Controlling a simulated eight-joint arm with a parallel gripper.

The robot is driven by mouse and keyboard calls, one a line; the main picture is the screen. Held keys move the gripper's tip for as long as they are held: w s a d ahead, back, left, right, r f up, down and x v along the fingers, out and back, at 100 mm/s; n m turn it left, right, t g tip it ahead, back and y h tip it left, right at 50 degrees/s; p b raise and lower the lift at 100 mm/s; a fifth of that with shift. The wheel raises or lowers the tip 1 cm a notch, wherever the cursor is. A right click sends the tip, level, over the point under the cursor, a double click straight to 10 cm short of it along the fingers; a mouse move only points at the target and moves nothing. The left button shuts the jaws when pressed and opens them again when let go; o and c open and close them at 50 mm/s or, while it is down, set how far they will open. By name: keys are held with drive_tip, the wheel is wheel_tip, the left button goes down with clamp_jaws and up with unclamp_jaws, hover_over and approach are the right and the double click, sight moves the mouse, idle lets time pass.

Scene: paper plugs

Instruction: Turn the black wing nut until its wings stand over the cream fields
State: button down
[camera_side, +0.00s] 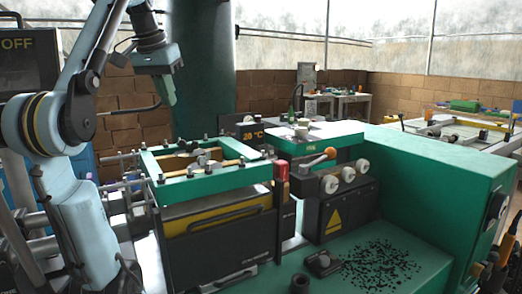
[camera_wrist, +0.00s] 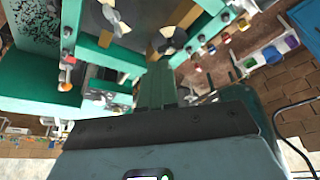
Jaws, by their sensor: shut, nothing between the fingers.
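My gripper (camera_side: 168,98) is shut and empty, and hangs in the air above the green frame of the machine in the side view. In the wrist view its green fingers (camera_wrist: 158,82) lie together. Past the fingertips, two small round fittings with pale and dark parts show near the top edge: one at centre (camera_wrist: 171,40) and one further left (camera_wrist: 116,20). I cannot tell wings from fields on either, nor which is the black wing nut. In the side view small pale and dark fittings (camera_side: 201,158) sit inside the frame below and right of my gripper, too small to read.
The green frame (camera_side: 235,178) has several upright pins on its rim. A red-handled part (camera_side: 281,170) stands at its right corner, and an orange-knobbed lever (camera_side: 329,153) further right. A black block (camera_side: 322,263) and dark scraps (camera_side: 375,268) lie on the green bench. Air around my gripper is clear.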

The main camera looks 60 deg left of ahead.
wheel_tip(320, 180, down, 2)
drive_tip(key=f, duration=0.1)
approach(189, 146)
wheel_tip(189, 146, down, 5)
drive_tip(key=d, duration=0.3)
drive_tip(key=shift+w+a+f, duration=0.1)
drive_tip(key=shift+w+a, duration=0.4)
drive_tip(key=shift+a, duration=0.25)
drive_tip(key=shift+w+a+f, duration=0.1)
drive_tip(key=shift+w+a, duration=0.4)
drive_tip(key=shift+a, duration=0.25)
drive_tip(key=shift+w+n+g+y, duration=0.2)
drive_tip(key=shift+n+g+y, duration=0.25)
drive_tip(key=shift+n, duration=1.05)
